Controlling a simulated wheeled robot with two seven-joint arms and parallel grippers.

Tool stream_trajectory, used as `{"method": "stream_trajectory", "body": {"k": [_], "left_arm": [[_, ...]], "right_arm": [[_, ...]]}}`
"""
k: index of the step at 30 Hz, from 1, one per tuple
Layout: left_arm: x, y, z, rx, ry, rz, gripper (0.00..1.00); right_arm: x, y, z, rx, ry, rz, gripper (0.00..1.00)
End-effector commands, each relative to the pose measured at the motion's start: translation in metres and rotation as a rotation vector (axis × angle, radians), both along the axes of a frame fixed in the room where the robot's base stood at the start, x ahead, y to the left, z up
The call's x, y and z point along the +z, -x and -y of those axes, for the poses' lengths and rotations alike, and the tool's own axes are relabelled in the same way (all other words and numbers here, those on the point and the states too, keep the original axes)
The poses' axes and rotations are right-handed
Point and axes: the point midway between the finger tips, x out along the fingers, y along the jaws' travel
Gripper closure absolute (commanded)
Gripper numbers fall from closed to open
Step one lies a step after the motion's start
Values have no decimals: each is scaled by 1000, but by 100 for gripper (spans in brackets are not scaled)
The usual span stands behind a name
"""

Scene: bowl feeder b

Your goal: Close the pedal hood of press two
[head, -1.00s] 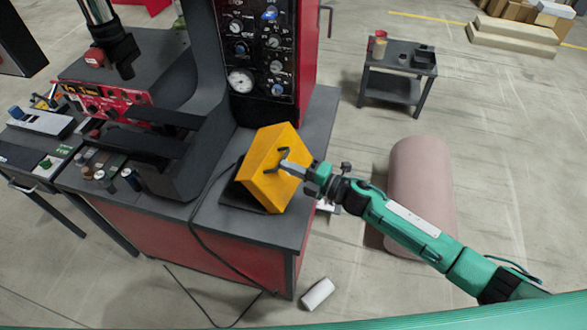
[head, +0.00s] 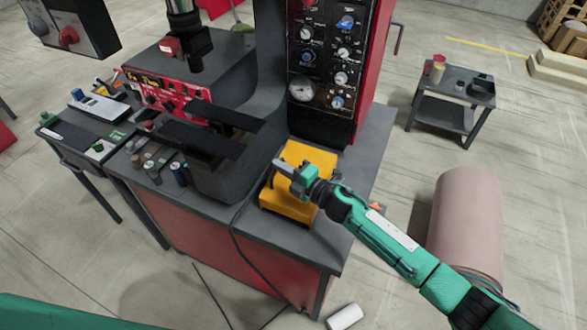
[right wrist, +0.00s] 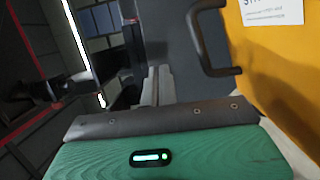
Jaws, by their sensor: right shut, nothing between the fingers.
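The yellow pedal hood (head: 290,203) sits on the grey top of the press table, in front of the control panel. It now lies low and flat on its base. In the right wrist view the yellow hood (right wrist: 275,70) fills the right side, with a dark handle (right wrist: 208,45) on its near face. My right gripper (head: 281,167) is over the hood in the head view, its fingers together and empty. In the right wrist view its fingers (right wrist: 158,85) are beside the handle, apart from it. My left gripper is not in view.
The press's control panel (head: 322,65) rises just behind the hood. A black cable (head: 236,225) runs down the table's front. Small cans (head: 178,172) stand at the left. A pink cylinder (head: 467,225) and a small cart (head: 447,100) stand on the floor at right.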

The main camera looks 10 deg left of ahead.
Motion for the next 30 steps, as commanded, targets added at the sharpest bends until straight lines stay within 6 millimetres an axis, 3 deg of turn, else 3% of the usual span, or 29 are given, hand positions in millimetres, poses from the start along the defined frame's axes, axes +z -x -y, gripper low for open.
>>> {"method": "stream_trajectory", "body": {"k": [13,30], "left_arm": [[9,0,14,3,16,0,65],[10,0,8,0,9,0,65]], "right_arm": [[-20,-9,-27,1,103,-31,100],[-25,-10,-30,-1,124,-39,100]]}}
